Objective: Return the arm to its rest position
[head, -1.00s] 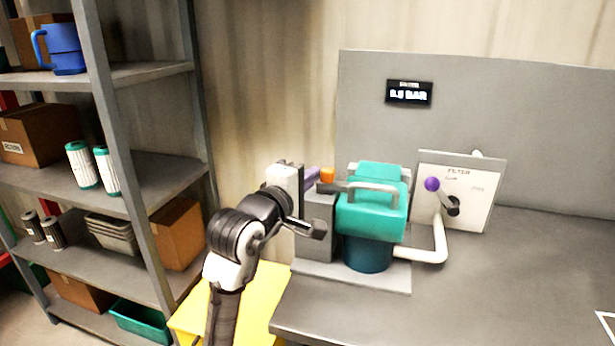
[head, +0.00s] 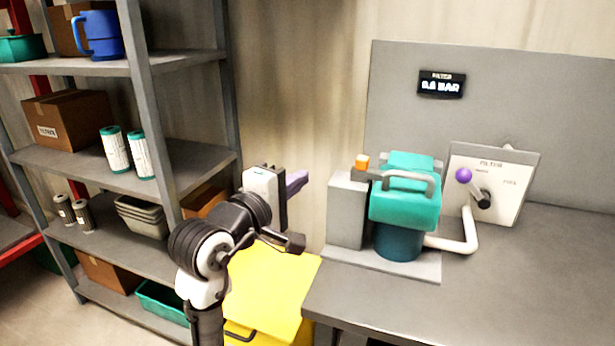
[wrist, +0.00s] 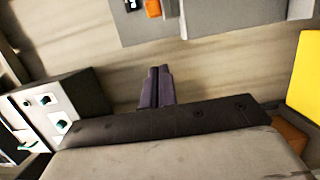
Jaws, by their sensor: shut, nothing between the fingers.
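My gripper (head: 300,181) is in the middle of the head view, its purple fingers pointing right, above the yellow bin. It is left of the teal filter housing (head: 405,205) and apart from it. In the wrist view the two purple fingers (wrist: 156,86) lie side by side, shut, with nothing between them. The wall and part of the grey bench setup show beyond them.
A grey bench (head: 480,300) with the filter panel (head: 510,172) and a white pipe stands at the right. A grey shelf (head: 75,165) with boxes, cartridges and a blue jug (head: 98,36) stands at the left. A yellow bin (head: 270,290) is below my arm.

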